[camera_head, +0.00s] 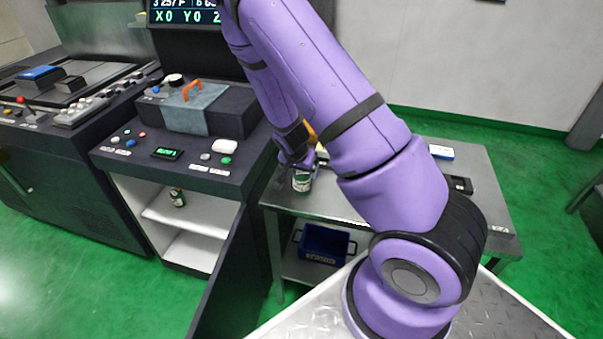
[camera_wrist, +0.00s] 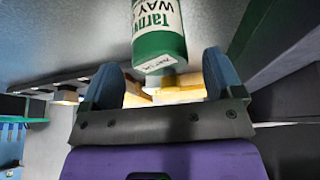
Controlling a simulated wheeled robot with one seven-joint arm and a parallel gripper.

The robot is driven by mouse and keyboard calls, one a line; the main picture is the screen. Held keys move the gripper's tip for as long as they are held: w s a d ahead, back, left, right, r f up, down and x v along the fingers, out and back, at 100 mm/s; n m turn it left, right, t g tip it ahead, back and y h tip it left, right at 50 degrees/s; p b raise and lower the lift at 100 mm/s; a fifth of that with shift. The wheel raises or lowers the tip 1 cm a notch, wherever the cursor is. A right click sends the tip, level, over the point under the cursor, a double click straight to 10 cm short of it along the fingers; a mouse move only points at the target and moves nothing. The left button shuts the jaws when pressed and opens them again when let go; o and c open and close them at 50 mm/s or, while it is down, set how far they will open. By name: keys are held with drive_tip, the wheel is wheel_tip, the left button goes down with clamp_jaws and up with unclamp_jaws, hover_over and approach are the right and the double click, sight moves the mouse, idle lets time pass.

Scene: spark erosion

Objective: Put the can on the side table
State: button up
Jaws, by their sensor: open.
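A green and white can (camera_head: 301,181) is at the left end of the grey metal side table (camera_head: 335,207), and appears to stand on it. My gripper (camera_head: 299,158) is just above and behind it, partly hidden by my arm. In the wrist view the can (camera_wrist: 158,38) lies just beyond the two blue fingertips, in line with the gap between them. The gripper (camera_wrist: 160,75) is open, and neither finger visibly touches the can. A second, smaller-looking green can (camera_head: 177,197) stands on a white shelf inside the open cabinet on the left.
A blue and white box (camera_head: 441,152) and a black object (camera_head: 460,184) lie at the table's right. A blue crate (camera_head: 322,244) sits on its lower shelf. The dark cabinet door (camera_head: 222,270) stands open left of the table. Yellow objects (camera_wrist: 185,88) show behind the can.

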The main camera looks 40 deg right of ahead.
drive_tip(key=s+a+r+n+y, duration=0.1)
drive_tip(key=s+a+r+n, duration=0.15)
drive_tip(key=r, duration=0.65)
drive_tip(key=s+a+r+n+t+y, duration=0.1)
drive_tip(key=s+a+r, duration=0.2)
drive_tip(key=r, duration=0.7)
drive_tip(key=s+a+r+n+y, duration=0.2)
drive_tip(key=s+a+r, duration=0.1)
drive_tip(key=r, duration=0.6)
drive_tip(key=s+a+r+n, duration=0.2)
drive_tip(key=s+r+n, duration=0.1)
drive_tip(key=s+r, duration=0.3)
drive_tip(key=s+a+r+n+t, duration=0.1)
drive_tip(key=s+a+r+n, duration=0.1)
drive_tip(key=s+r, duration=0.5)
drive_tip(key=s+n, duration=0.1)
drive_tip(key=s, duration=0.3)
drive_tip(key=shift+r+t, duration=0.15)
drive_tip(key=shift+t, duration=0.15)
drive_tip(key=shift+w, duration=0.1)
